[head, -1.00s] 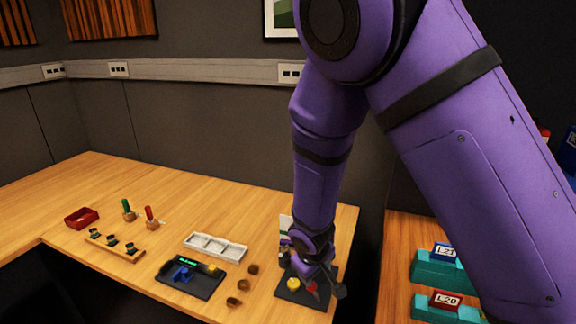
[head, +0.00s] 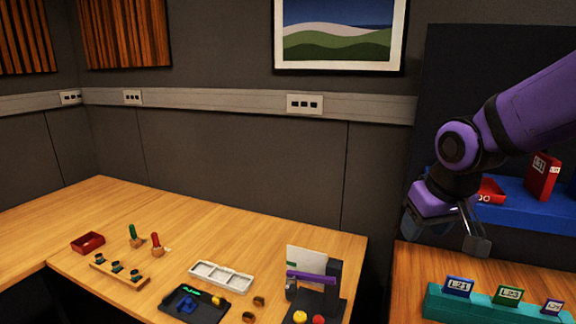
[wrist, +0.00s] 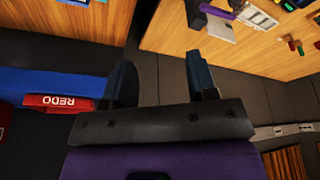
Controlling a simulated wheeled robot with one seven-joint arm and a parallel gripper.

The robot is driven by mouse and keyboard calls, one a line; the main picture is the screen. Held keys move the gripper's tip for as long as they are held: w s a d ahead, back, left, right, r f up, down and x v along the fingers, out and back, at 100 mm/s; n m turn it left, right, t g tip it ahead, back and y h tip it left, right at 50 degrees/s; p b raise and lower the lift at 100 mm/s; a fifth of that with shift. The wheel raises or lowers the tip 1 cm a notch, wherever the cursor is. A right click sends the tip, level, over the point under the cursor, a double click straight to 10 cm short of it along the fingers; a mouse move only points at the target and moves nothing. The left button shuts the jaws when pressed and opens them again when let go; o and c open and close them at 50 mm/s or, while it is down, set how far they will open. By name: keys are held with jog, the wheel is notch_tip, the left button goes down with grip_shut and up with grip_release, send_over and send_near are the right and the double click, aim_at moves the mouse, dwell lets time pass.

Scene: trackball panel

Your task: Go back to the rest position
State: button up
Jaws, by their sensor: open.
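My gripper (head: 448,238) is raised at the right of the head view, between the left table and the right wooden counter, clear of both. Its jaws are apart with nothing between them; in the wrist view the two dark fingers (wrist: 163,85) point toward the gap between the wooden surfaces. The purple arm reaches in from the right edge of the head view. The trackball panel (head: 180,304) lies on the left table, dark, with a blue part and a yellow part on it. A dark stand with a white card (head: 306,261) is at the table's right end.
A blue shelf (head: 525,215) with red labelled blocks (head: 543,177) is close behind my gripper. Teal holders (head: 480,303) with labelled blocks stand on the right counter (head: 410,290). A white tray (head: 221,276), red box (head: 88,243) and small pegs are on the left table.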

jog(key=s+d+r+m, duration=0.1)
jog(key=s+d+r, duration=0.2)
jog(key=s, duration=0.4)
jog(key=s+d+r+m+t, duration=0.1)
jog(key=s+d+r, duration=0.2)
jog(key=s+r, duration=0.2)
jog(key=s, duration=0.3)
jog(key=shift+r, duration=0.2)
